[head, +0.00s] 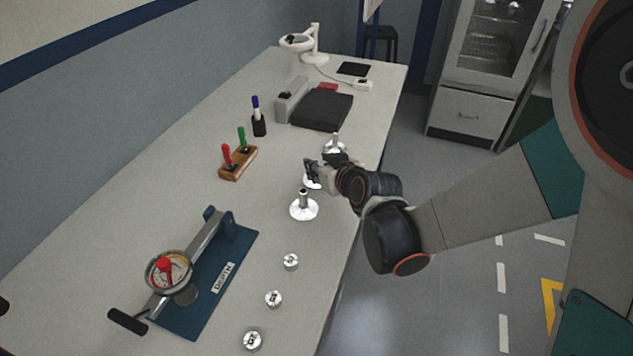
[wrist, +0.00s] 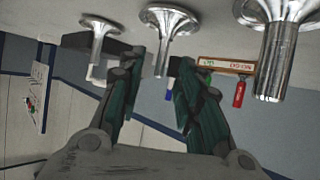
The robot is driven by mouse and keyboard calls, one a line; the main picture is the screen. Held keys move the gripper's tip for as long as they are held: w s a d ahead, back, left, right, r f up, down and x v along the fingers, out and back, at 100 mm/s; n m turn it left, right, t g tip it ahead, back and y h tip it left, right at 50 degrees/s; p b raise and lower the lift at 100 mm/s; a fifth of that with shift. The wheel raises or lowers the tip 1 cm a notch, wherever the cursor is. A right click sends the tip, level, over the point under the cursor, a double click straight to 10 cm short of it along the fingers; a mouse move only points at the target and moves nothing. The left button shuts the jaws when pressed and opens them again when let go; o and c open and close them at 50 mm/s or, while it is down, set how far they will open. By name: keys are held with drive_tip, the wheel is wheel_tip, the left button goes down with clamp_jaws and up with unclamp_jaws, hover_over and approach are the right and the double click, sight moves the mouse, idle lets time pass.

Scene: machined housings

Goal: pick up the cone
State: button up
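Three shiny metal pieces with flared, cone-like bases and upright stems stand in a row on the workbench (head: 215,202); I cannot tell which the task calls the cone. The near one (head: 304,210) is clear of my gripper (head: 318,168). The middle one (head: 311,183) is partly hidden by my gripper, and the far one (head: 335,146) stands just beyond. The wrist view is upside down: the middle piece (wrist: 168,20) has its stem between my open fingertips (wrist: 152,62), not visibly touched. The other pieces show at right (wrist: 276,45) and left (wrist: 99,30).
Several small round metal parts (head: 290,262) lie nearer along the bench edge. A blue-based gauge fixture (head: 205,280), a wooden holder (head: 239,164) with red and green tools, and a black folder-like item (head: 321,110) are on the bench.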

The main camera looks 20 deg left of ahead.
drive_tip(key=shift+x, duration=0.85)
drive_tip(key=shift+d, duration=0.1)
clamp_jaws()
drive_tip(key=shift+r, duration=0.1)
